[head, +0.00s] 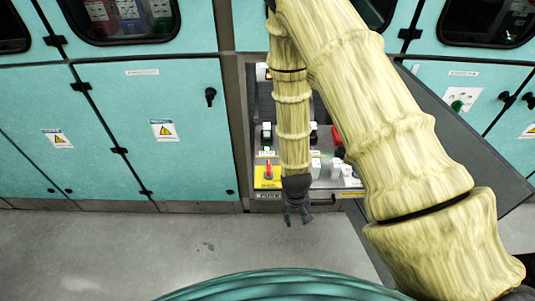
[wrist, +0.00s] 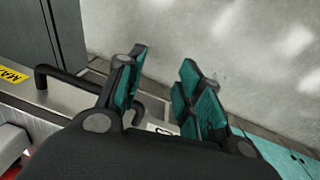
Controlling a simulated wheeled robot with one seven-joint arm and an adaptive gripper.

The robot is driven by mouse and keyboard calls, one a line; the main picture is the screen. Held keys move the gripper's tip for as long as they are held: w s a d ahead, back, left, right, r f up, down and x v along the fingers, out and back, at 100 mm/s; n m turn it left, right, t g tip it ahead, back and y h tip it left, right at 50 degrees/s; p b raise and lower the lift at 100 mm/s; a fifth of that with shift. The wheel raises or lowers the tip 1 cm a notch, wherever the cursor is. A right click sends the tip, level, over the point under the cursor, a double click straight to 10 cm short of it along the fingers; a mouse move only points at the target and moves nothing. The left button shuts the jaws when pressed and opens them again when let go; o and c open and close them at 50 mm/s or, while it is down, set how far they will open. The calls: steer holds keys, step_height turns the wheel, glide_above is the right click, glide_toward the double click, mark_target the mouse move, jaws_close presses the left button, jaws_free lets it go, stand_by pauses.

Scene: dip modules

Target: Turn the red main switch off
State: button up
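A red switch handle (head: 268,169) stands upright on a yellow plate (head: 267,183) on the sloping panel inside the open cabinet bay, in the head view. It is just left of my forearm. My gripper (head: 297,218) points down in front of the panel's lower edge, to the right of and below the red handle, apart from it. In the wrist view my gripper (wrist: 165,68) has its teal-padded fingers spread with nothing between them. The red handle cannot be made out clearly there; only a bit of red shows at the lower left corner.
A black bar handle (wrist: 75,83) runs along the panel front, close by my fingers. A yellow label (wrist: 12,78) is at the left. Teal cabinet doors (head: 150,120) flank the bay, and a dark open door (head: 465,135) stands right. Grey floor (head: 120,250) is clear.

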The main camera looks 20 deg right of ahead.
steer(key=m+y+p, duration=0.1)
steer(key=m+p, duration=0.1)
steer(key=p, duration=0.2)
glide_toward(269, 166)
steer(key=shift+f+p, duration=1.85)
steer(key=shift+f, duration=2.85)
jaws_close()
